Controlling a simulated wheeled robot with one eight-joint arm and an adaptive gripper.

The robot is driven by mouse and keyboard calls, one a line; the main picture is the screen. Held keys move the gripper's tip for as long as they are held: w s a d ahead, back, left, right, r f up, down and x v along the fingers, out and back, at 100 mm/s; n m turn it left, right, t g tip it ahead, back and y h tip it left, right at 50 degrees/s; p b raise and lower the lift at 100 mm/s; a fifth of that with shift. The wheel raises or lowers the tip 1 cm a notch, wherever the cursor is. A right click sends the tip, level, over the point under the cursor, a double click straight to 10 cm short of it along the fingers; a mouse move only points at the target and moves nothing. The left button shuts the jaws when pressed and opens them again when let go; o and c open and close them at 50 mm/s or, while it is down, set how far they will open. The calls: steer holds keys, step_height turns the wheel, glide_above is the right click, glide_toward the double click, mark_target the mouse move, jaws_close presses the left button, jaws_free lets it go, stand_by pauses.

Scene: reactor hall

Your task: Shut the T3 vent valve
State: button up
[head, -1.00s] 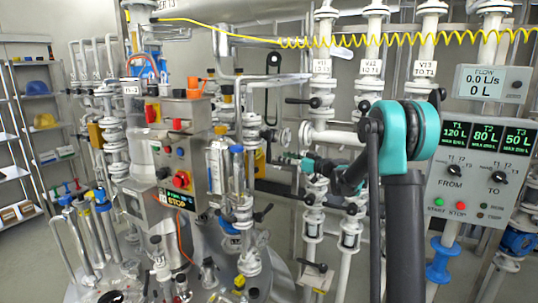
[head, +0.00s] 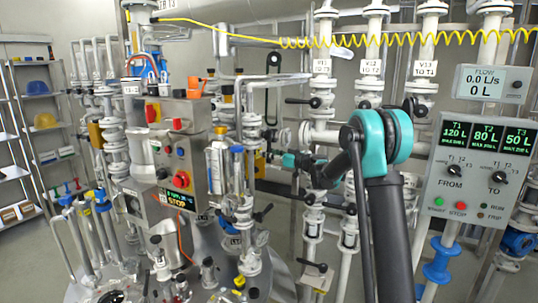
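I cannot make out a label that marks the T3 vent valve. A partly visible T3 sign (head: 172,31) hangs at the top left, above the crowded steel piping. A black upright valve handle (head: 273,62) shows on the piping at centre, and another black handle (head: 262,213) is lower down. My teal arm reaches away from me to the left. My gripper (head: 273,158) is small and dark at its far end, near the vertical pipes right of the control box. I cannot see whether its fingers are open or touching anything.
A control box (head: 178,150) with coloured buttons stands left of centre among glassware and pipes. White pipes with labelled valves (head: 322,70) stand behind my arm. A FROM/TO panel (head: 478,180) is on the right. Shelves (head: 35,130) and clear floor are at the far left.

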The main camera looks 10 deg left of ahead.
jaws_close()
steer(key=shift+s, duration=0.1)
steer(key=s+a+r+m+g, duration=0.2)
steer(key=s+r+m, duration=0.5)
steer(key=m, duration=0.8)
steer(key=shift+a+r+m+g+h, duration=0.35)
steer(key=shift+r+g, duration=0.2)
steer(key=shift+g, duration=0.35)
steer(key=shift+s, duration=0.1)
steer(key=shift+o, duration=1.6)
jaws_free()
